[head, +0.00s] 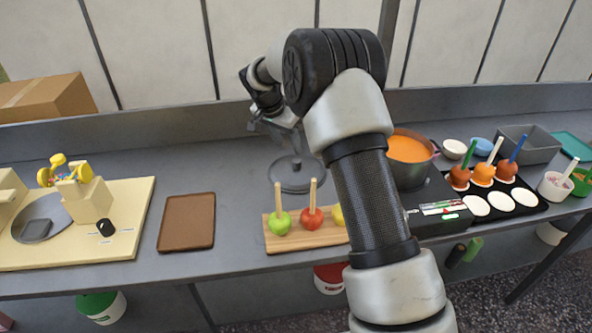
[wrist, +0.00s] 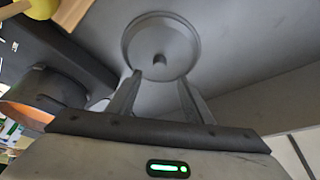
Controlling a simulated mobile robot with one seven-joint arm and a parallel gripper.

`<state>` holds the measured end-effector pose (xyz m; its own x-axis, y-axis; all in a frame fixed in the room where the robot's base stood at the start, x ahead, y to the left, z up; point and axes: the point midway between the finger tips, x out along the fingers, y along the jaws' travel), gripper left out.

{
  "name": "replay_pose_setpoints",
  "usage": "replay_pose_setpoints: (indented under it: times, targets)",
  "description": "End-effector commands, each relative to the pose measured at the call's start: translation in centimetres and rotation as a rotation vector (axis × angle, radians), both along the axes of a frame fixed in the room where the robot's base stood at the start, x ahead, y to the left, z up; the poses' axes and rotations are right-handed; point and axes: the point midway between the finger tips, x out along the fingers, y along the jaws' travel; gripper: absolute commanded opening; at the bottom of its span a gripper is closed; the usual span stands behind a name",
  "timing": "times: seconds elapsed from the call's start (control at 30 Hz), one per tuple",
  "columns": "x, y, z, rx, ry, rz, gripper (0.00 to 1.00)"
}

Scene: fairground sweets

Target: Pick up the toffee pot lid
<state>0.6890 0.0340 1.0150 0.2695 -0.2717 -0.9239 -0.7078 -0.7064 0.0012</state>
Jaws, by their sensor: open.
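The toffee pot lid (head: 297,174) is a round grey disc lying flat on the grey counter, left of the pot. The wrist view shows the lid (wrist: 138,45) with its rim and a small dark knob (wrist: 159,60) at its middle. My gripper (wrist: 160,79) is open and empty, its two fingers pointing at the lid with the knob in line with the gap between them. The head view shows my gripper (head: 296,147) above the lid; any contact cannot be told. The toffee pot (head: 428,156), full of orange toffee, stands uncovered on a dark hob, partly behind my arm.
A wooden board (head: 290,247) with several apples on sticks lies in front of the lid. A brown mat (head: 187,222) and a cream machine (head: 90,200) are at left. A black tray (head: 524,204) with coated apples is at right. Clear counter lies left of the lid.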

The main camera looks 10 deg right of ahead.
Motion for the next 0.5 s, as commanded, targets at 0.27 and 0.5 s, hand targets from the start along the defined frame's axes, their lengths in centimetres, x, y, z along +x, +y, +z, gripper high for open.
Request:
replay_pose_setpoints:
  times: [0.27,0.5]
  targets:
    - [1.1,-1.0,-3.6,0.002,-0.001,0.001,0.46]
    - [1.7,-2.0,-5.6,0.002,0.003,-0.001,0.46]
